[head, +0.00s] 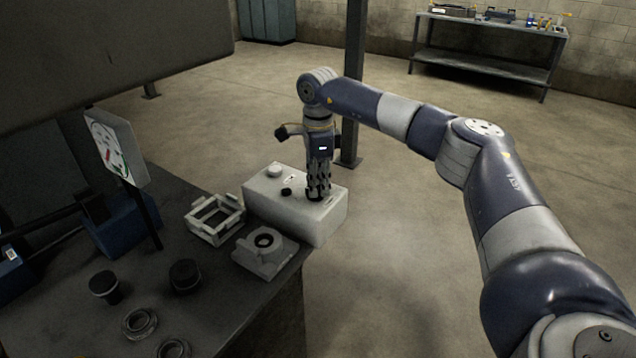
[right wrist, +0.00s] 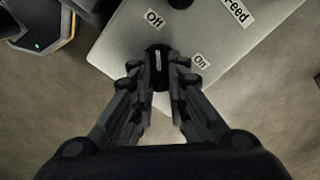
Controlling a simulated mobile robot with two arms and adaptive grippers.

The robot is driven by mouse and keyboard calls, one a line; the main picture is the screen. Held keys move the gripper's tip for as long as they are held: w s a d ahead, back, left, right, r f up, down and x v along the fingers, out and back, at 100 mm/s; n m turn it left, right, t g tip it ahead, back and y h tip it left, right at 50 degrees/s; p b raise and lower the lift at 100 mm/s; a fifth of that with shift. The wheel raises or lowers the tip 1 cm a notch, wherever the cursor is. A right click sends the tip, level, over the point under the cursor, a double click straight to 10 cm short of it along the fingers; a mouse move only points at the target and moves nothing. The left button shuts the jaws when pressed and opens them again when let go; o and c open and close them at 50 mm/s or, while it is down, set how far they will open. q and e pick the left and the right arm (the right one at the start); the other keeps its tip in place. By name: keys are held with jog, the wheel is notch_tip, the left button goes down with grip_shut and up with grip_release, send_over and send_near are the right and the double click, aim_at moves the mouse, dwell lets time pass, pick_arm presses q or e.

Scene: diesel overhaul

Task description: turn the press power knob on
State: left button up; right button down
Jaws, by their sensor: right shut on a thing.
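The pale press control box (head: 262,212) stands at the table's right edge. The black power knob (right wrist: 157,55) shows in the right wrist view between the labels "Off" (right wrist: 153,19) and "On" (right wrist: 202,60). Its white mark points roughly toward "Off". My right gripper (head: 318,197) points straight down onto the box's right part. In the right wrist view its fingers (right wrist: 159,80) are shut on the knob from both sides. In the head view the fingers hide most of this knob. My left gripper is in neither view.
A second black knob (head: 287,191) and a pale round cap (head: 274,170) sit on the box, left of my gripper. A pale frame (head: 200,228) and a pale bored block (head: 257,262) stand close by. Open floor lies to the right of the box.

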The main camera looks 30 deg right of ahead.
jog(key=m+p, duration=0.1)
jog(key=m, duration=0.1)
jog(key=m+p, duration=0.1)
jog(key=shift+s+a+r+m, duration=0.1)
jog(key=shift+r+m, duration=0.05)
jog(key=shift+m, duration=0.25)
jog(key=m+p, duration=0.3)
jog(key=m, duration=0.3)
jog(key=shift+s+a, duration=0.1)
jog(key=m+p, duration=0.1)
jog(key=m, duration=0.3)
jog(key=shift+a+p, duration=0.15)
jog(key=shift+p, duration=0.15)
jog(key=shift+a+m+p, duration=0.1)
jog(key=shift+m+p, duration=0.5)
jog(key=shift+m, duration=1.4)
jog(key=c, duration=1.6)
grip_release()
